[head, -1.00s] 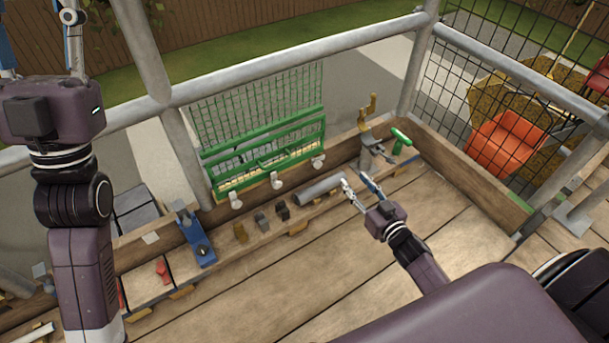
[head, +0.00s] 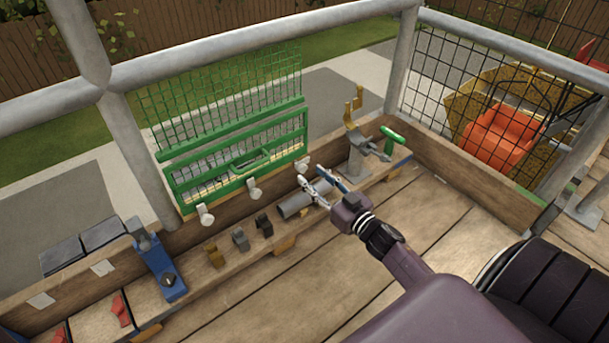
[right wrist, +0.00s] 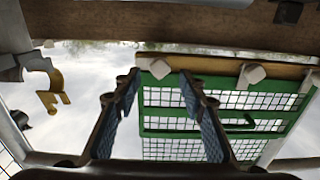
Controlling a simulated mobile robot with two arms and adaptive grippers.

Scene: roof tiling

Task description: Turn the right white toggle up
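The right white toggle (head: 302,165) is on the wooden strip under the green mesh-fronted frame (head: 237,160), near its right lower corner. Its exact tilt is hard to tell. In the right wrist view, where the scene appears inverted, it is a pale block (right wrist: 160,68) between and just beyond my fingertips. My right gripper (head: 319,180) is open and empty, its tips close to the toggle with no clear contact. The middle white toggle (head: 255,188) and left white toggle (head: 206,214) hang along the same strip. My left gripper is out of view.
A grey cylinder (head: 296,203) lies on the ledge below my right fingers. Small dark clips (head: 240,239) and a blue tool (head: 160,265) are left. The plank floor is clear.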

